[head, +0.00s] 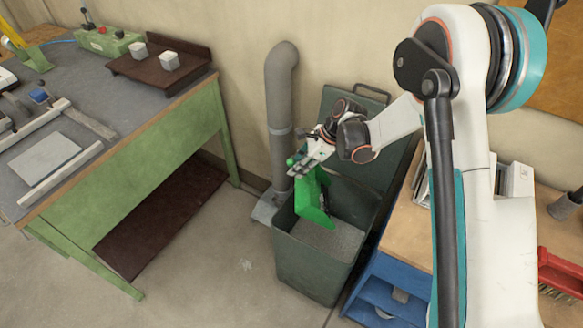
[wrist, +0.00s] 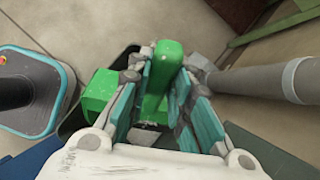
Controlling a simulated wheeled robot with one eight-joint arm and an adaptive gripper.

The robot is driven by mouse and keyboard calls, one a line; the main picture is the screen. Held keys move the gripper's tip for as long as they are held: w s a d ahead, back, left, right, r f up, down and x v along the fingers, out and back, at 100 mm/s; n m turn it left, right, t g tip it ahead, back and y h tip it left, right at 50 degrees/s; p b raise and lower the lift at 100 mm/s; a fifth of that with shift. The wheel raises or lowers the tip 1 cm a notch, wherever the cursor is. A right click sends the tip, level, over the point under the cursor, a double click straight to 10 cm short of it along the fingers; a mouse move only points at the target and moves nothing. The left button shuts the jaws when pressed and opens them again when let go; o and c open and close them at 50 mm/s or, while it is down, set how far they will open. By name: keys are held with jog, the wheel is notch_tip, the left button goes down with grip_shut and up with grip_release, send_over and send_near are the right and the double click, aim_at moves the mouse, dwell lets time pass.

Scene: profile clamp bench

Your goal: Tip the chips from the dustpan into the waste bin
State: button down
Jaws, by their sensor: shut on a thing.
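The green dustpan (head: 314,207) hangs steeply tilted over the open waste bin (head: 303,262), its pan end low at the bin's mouth. My gripper (head: 300,166) is shut on the dustpan's handle, above the bin's back left side. In the wrist view the handle (wrist: 166,62) lies between the fingers, and part of the green pan (wrist: 97,96) shows to their left. Grey chips (head: 338,238) fill the visible inside of the bin. I see no chips on the visible faces of the dustpan; its inner face is partly hidden.
The bin's lid (head: 343,103) stands open behind it. A grey duct pipe (head: 281,115) rises close at its left. A green workbench (head: 150,165) stands left, with clear floor between. A wooden-topped bench (head: 405,228) and red brush (head: 560,272) are at right.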

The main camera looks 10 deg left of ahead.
jog(key=shift+w+d+r, duration=0.1)
jog(key=shift+d+r, duration=0.15)
jog(key=shift+d, duration=0.2)
jog(key=w+d+r+g+y+b, duration=0.1)
jog(key=d+y+b, duration=0.5)
jog(key=d, duration=0.6)
jog(key=shift+w+d+r, duration=0.3)
jog(key=shift+w+r, duration=0.05)
jog(key=shift+w, duration=0.25)
jog(key=shift+r, duration=0.1)
jog(key=shift+b, duration=1.15)
dwell(0.3)
